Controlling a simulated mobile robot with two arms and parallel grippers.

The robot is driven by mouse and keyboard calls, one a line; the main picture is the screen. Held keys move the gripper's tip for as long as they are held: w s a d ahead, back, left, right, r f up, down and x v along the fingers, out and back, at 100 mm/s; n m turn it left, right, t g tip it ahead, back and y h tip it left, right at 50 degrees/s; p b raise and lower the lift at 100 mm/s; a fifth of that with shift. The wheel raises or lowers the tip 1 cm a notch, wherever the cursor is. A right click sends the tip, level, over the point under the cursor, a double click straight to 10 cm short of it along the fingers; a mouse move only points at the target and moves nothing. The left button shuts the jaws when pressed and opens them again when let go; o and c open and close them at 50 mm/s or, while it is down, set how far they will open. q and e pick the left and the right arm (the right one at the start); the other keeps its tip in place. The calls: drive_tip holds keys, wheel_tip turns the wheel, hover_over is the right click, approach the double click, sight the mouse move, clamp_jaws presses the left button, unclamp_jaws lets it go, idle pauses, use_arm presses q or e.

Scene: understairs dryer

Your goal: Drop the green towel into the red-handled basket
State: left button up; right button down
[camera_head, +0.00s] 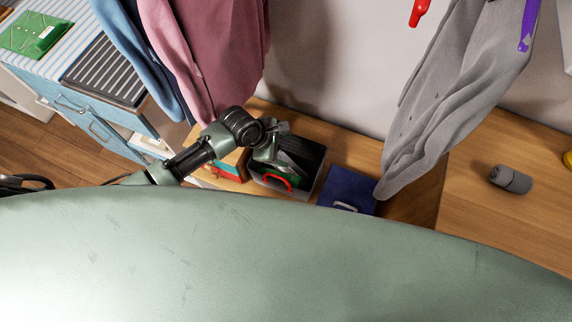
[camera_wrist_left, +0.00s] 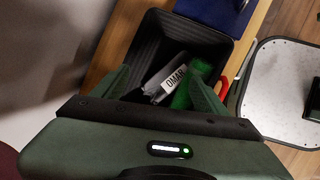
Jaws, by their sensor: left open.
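The dark basket (camera_head: 310,185) with a red handle (camera_head: 277,183) stands on the wooden surface by the wall. My left gripper (camera_head: 268,152) is over the basket, fingers pointing down into it. In the left wrist view the gripper (camera_wrist_left: 160,92) is open, its two green fingers apart over the basket (camera_wrist_left: 210,45). A bright green rolled thing, apparently the green towel (camera_wrist_left: 196,78), lies inside the basket beside the right finger. A grey item with a lettered white label (camera_wrist_left: 172,80) lies next to it. The gripper partly hides both. My right gripper is not in view.
A blue box (camera_head: 348,186) with a pale handle stands right of the basket. Pink (camera_head: 210,50) and grey (camera_head: 455,90) garments hang nearby. A grey roll (camera_head: 511,179) lies at right. A green flat item (camera_head: 33,35) lies on the blue cabinet.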

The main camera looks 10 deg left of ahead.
use_arm(q)
drive_tip(key=v, duration=0.8)
idle(0.4)
drive_tip(key=s+a+r+m+y, duration=0.2)
drive_tip(key=s+a+r+m, duration=0.15)
drive_tip(key=s+m, duration=0.6)
drive_tip(key=s+a+r+m+y, duration=0.2)
drive_tip(key=s+a+m, duration=0.3)
drive_tip(key=s+m, duration=0.45)
wheel_tip(320, 180, down, 28)
drive_tip(key=m+g, duration=0.1)
drive_tip(key=m, duration=0.1)
drive_tip(key=s+a+f+g, duration=0.1)
drive_tip(key=s+a+f, duration=0.2)
drive_tip(key=s+f, duration=1.1)
drive_tip(key=s, duration=0.2)
drive_tip(key=shift+s+f, duration=0.25)
drive_tip(key=shift+f, duration=0.1)
